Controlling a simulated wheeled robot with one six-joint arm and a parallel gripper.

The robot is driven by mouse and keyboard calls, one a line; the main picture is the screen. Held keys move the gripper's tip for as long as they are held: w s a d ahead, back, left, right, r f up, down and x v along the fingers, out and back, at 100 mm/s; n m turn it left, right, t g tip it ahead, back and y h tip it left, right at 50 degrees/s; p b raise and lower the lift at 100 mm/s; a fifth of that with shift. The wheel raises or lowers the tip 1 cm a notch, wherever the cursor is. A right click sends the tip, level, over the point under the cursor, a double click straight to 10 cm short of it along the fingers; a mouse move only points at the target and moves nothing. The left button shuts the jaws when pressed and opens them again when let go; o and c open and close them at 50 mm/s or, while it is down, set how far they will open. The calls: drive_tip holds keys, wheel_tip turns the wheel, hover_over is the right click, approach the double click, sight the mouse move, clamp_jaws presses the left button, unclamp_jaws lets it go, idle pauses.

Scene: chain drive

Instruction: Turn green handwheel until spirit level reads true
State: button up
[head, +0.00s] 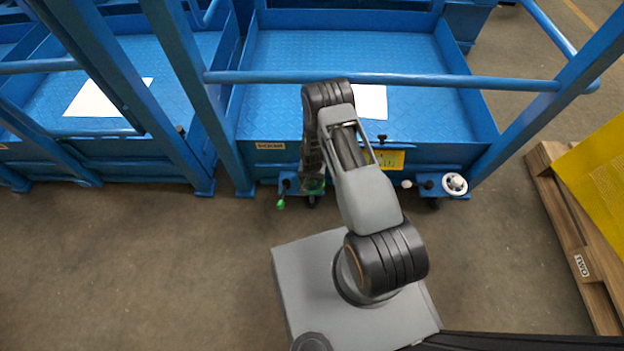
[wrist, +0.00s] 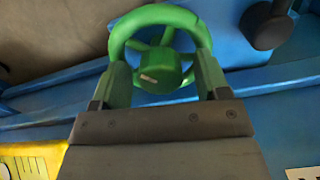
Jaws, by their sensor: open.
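The green handwheel (wrist: 159,68) fills the upper middle of the wrist view, with its rim, spokes and hub showing. In the head view only a bit of the green handwheel (head: 314,187) shows below my arm at the blue platform's front edge. My gripper (wrist: 162,84) is open, with one finger at each side of the wheel's near rim. I cannot tell whether the fingers touch it. It is mostly hidden behind my arm in the head view. A yellow plate with dark marks (wrist: 32,160) is cut off at lower left in the wrist view. I cannot make out a spirit level bubble.
A green knob (head: 280,204) sits left of the wheel. A white handwheel (head: 455,184) is at the platform's right corner. Blue rails (head: 400,80) cross above the blue platform (head: 290,50). A wooden pallet (head: 575,235) stands at right. The floor in front is clear.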

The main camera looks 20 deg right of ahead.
drive_tip(key=shift+c, duration=0.2)
drive_tip(key=c, duration=0.9)
drive_tip(key=n+b, duration=0.1)
drive_tip(key=n, duration=0.4)
drive_tip(key=o, duration=0.9)
drive_tip(key=shift+o, duration=0.2)
drive_tip(key=shift+r, duration=0.1)
wheel_tip(320, 180, up, 14)
drive_tip(key=p, duration=0.5)
drive_tip(key=shift+f, duration=0.2)
drive_tip(key=shift+s, duration=0.1)
